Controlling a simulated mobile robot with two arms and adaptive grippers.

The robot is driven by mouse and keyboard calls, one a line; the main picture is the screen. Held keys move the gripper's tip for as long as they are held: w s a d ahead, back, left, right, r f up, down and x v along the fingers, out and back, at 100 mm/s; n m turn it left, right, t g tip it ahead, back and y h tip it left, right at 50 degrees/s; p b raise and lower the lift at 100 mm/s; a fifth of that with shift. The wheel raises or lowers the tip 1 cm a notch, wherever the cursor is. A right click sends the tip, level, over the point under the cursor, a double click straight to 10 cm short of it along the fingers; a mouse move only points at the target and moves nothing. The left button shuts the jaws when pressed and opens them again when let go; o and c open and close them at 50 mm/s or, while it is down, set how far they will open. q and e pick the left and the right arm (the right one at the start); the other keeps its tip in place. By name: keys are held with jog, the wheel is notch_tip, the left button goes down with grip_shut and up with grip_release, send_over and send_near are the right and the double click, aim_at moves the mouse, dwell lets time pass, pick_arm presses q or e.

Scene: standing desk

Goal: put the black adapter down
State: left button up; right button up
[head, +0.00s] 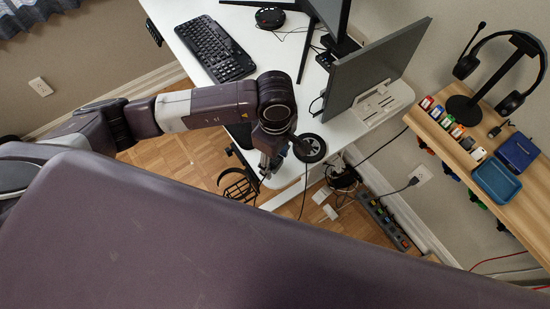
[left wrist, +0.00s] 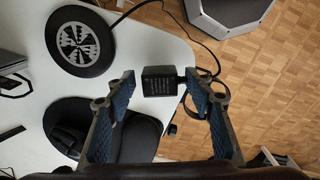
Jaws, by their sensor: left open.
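The black adapter (left wrist: 160,80) is a small dark box with printed text, seen in the left wrist view between the fingertips of my left gripper (head: 270,165). The two blue-padded fingers stand wide apart, with a gap on the adapter's left side; on its right, its dark plug end lies close to the finger. The adapter shows over the corner of the white desk (left wrist: 150,38); I cannot tell whether it rests on it. In the head view the adapter cannot be made out by the gripper. My right gripper is not in view.
A round black disc with a grey vented centre (left wrist: 80,40) lies on the desk beside the adapter. In the head view, a monitor (head: 375,70), a keyboard (head: 215,48) and a power strip (head: 385,222) surround the area.

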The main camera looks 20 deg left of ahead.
pick_arm(q)
jog(key=shift+r+p, duration=0.4)
jog(key=shift+r, duration=0.15)
notch_tip(320, 180, up, 12)
jog(key=b, duration=0.2)
jog(key=shift+f+b, duration=0.15)
jog(key=shift+b, duration=0.15)
